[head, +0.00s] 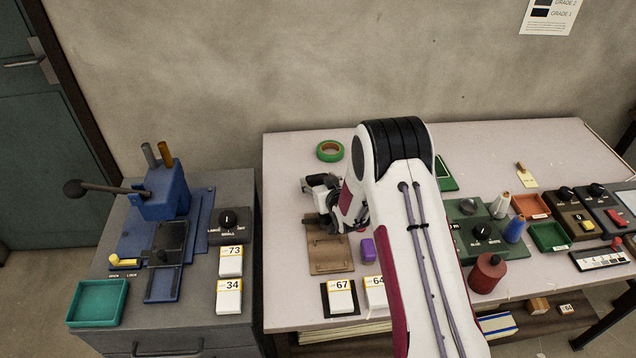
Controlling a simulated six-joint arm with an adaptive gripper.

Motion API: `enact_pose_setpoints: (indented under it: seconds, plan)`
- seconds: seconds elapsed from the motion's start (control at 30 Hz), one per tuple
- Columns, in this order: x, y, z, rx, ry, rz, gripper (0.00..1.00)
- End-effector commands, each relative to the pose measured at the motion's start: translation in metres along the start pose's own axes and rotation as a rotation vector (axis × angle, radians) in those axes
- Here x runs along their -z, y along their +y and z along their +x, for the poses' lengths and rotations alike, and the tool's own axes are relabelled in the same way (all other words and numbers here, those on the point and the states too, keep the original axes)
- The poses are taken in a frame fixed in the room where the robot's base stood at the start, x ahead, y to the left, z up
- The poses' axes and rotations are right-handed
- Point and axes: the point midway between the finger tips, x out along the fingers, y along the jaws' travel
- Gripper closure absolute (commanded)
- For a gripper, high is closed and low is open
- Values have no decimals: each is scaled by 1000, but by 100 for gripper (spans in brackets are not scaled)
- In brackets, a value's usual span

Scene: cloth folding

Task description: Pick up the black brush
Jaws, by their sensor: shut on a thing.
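My gripper (318,208) is at the left of my arm, above the far end of the brown board (328,262). It is shut on a dark thing, which looks like the black brush (313,219). Only a small dark part of it shows at the jaws. The gripper and my arm hide the rest. I cannot tell whether it is clear of the board.
A green tape roll (330,151) lies behind the gripper. A purple block (368,250) and number cards (341,297) are nearby in front. The blue press (165,200) stands on the left cabinet. Trays and spools crowd the right; the back of the table is mostly clear.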

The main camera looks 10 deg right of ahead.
Motion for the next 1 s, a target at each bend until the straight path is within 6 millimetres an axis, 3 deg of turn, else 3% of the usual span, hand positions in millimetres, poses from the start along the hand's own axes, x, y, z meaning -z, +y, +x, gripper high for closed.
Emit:
enact_pose_setpoints:
  seconds: [0.37, 1.0]
  plan:
    - [11, 0, -5, 0, 2, 0, 68]
    - [77, 0, -36, 0, 3, 0, 68]
